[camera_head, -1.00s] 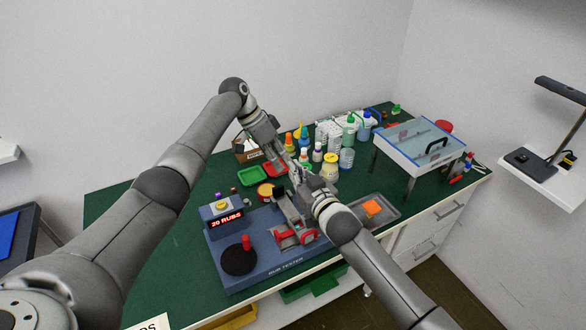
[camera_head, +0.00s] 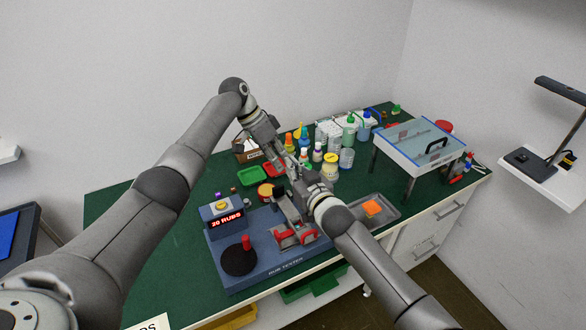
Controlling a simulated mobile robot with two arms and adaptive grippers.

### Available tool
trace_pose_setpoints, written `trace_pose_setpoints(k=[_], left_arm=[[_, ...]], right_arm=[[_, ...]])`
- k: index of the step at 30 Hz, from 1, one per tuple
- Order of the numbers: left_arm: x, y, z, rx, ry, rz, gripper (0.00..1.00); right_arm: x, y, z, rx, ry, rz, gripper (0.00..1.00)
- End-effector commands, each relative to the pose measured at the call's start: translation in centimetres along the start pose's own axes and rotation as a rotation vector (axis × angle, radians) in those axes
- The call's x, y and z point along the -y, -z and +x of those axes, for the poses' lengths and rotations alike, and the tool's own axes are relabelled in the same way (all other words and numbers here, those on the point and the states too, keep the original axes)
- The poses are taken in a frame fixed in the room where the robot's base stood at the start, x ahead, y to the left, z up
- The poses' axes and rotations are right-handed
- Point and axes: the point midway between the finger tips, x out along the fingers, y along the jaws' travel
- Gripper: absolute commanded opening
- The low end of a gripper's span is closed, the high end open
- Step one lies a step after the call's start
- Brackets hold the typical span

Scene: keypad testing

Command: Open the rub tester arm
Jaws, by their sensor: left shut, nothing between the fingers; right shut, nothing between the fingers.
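The rub tester (camera_head: 262,268) is a blue-grey base on the green bench, marked "RUB TESTER" on its front. Its display box (camera_head: 226,220) reads "20 RUBS" and has a yellow button on top. A black disc (camera_head: 239,261) with a red knob sits at its front left. The tester arm (camera_head: 289,207), with red parts (camera_head: 297,237) at its front end, lies on the right half of the base. My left gripper (camera_head: 290,172) is shut and empty above the back of the arm. My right gripper (camera_head: 300,180) is shut and empty close beside it; both fingertips are small and partly hidden.
A grey tray with an orange pad (camera_head: 372,208) lies right of the tester. Several bottles (camera_head: 330,165) and a green tray (camera_head: 251,176) stand behind. A clear-topped box on legs (camera_head: 425,142) is at the right. The bench's left part is clear.

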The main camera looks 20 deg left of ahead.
Motion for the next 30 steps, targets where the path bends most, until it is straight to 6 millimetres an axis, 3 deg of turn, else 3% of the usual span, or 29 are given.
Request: trace_pose_setpoints(k=[27, 30], left_arm=[[0.0, 0.0, 0.0, 0.0, 0.0, 0.0, 0.0], [0.0, 0.0, 0.0, 0.0, 0.0, 0.0, 0.12]], right_arm=[[-0.01, -0.02, -0.01, 0.0, 0.0, 0.0, 0.0], [-0.01, -0.02, -0.01, 0.0, 0.0, 0.0, 0.0]])
